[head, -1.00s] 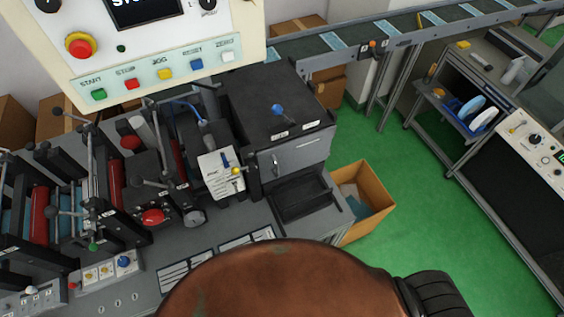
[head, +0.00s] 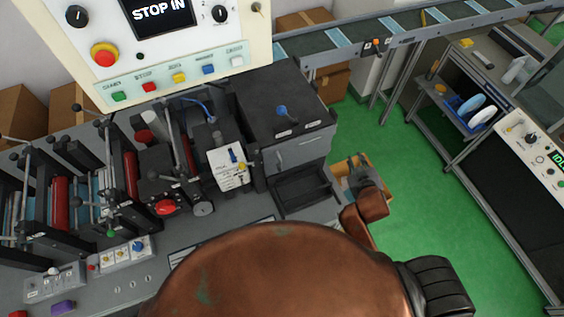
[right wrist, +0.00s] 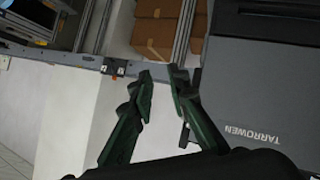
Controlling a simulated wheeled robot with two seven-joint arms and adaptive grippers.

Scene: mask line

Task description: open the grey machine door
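The grey machine is a dark box with a blue-knobbed lever on top. Its grey front door (head: 305,149) is shut and carries a small upright handle (head: 278,160) at its left side. My right gripper (head: 362,166) is right of the machine, in front of the cardboard box, and apart from the door. In the right wrist view its two green fingers (right wrist: 162,73) stand apart with nothing between them. The machine's dark grey surface (right wrist: 262,80), marked TARROWEN, lies right of the fingers there. My left gripper is not in view.
A control panel (head: 175,50) with coloured buttons hangs over the bench at the upper left. Several roller fixtures (head: 60,205) stand left of the machine. An open cardboard box (head: 343,168) is on the right. A conveyor (head: 380,38) runs behind. Green floor (head: 420,210) is clear.

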